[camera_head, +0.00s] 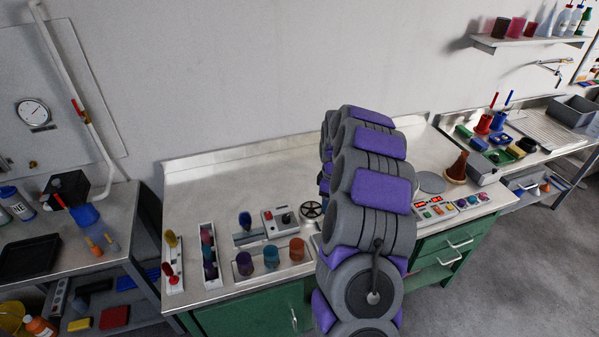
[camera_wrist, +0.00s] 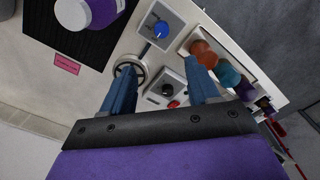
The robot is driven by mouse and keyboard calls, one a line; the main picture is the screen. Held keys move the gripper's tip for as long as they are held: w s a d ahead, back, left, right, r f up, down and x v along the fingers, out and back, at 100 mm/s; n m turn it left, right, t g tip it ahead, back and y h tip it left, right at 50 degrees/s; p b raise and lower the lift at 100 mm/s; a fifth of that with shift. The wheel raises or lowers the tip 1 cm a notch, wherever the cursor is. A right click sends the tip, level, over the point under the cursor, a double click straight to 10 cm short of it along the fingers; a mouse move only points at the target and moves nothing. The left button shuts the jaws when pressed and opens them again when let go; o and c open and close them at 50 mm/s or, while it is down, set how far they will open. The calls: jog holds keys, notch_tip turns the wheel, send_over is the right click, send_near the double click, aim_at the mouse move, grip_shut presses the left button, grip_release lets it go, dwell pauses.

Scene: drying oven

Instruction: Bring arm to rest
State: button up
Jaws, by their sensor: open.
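My gripper (camera_wrist: 158,80) shows in the wrist view as two blue fingers set wide apart, with nothing held between them. A grey control box (camera_wrist: 163,93) with a black knob and a red button lies below the gap between the fingers. A small handwheel (camera_wrist: 129,69) shows beside the left fingertip. In the head view my grey and purple arm rises in front of the workbench (camera_head: 300,157), and the gripper is mostly hidden behind it.
In the wrist view, a blue-knob box (camera_wrist: 161,27), an orange knob (camera_wrist: 203,52) and a purple-and-white object (camera_wrist: 100,12) are near the fingers. In the head view, more controls (camera_head: 208,257) line the bench front, and a brown flask (camera_head: 458,167) stands right. The bench back is clear.

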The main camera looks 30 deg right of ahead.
jog(key=s+a+r+m+b, duration=0.1)
jog(key=s+a+r, duration=0.25)
jog(key=a, duration=0.35)
jog(key=s+a+r+b, duration=0.1)
jog(key=s+a+r, duration=0.25)
jog(key=a, duration=0.45)
jog(key=s+a+r+m, duration=0.1)
jog(key=s+a+r, duration=0.25)
jog(key=a, duration=0.35)
jog(key=s+a+m+g+b, duration=0.1)
jog(key=s+a, duration=0.3)
jog(key=s, duration=0.7)
jog(key=s+a+m+b, duration=0.1)
jog(key=s+a+m, duration=0.2)
jog(key=s, duration=0.9)
jog(key=shift+s+a+g+b, duration=0.3)
jog(key=shift+a+g+b, duration=0.1)
jog(key=shift+a, duration=0.85)
jog(key=shift+r, duration=0.1)
jog(key=shift+c, duration=0.4)
